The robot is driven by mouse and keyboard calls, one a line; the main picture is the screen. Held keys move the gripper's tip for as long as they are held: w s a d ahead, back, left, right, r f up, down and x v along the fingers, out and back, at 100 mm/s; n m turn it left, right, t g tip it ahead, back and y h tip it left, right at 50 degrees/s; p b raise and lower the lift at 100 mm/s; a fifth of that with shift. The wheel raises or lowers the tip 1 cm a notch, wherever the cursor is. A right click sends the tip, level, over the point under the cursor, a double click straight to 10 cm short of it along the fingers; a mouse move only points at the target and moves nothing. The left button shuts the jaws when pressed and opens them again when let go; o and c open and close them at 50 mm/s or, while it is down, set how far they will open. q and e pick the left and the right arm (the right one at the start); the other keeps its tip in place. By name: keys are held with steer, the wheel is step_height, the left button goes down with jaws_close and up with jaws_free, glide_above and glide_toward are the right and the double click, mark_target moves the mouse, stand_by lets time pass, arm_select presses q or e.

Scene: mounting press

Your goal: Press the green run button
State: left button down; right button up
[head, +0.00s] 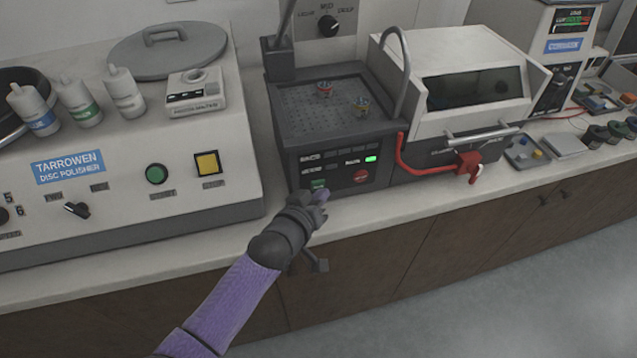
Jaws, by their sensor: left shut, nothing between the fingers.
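The dark mounting press (290,150) stands mid-counter. On its front panel is a small green button (319,184) at the lower left, with a red round button (361,176) to its right and a lit green display (371,158) above that. My left gripper (322,195) is shut and empty, just in front of and below the green button. Its fingertips appear very close to the button; I cannot tell whether they touch it. The button's lower edge is partly hidden by the gripper. My right gripper is not in view.
A disc polisher (225,130) at left has its own round green button (156,174) and a yellow square one (207,163). A red hose (420,170) and white hooded machine (440,50) are at right.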

arm_select(q)
steer(key=shift+s+d+r, duration=0.1)
steer(key=shift+s+r, duration=0.05)
steer(key=shift+s, duration=0.25)
steer(key=shift+s+d+p, duration=0.15)
steer(key=shift+s+p, duration=0.2)
steer(key=shift+p, duration=0.2)
steer(key=s+p, duration=0.1)
steer(key=s, duration=0.1)
steer(key=s+d+p, duration=0.1)
steer(key=s, duration=0.1)
steer(key=shift+d, duration=0.15)
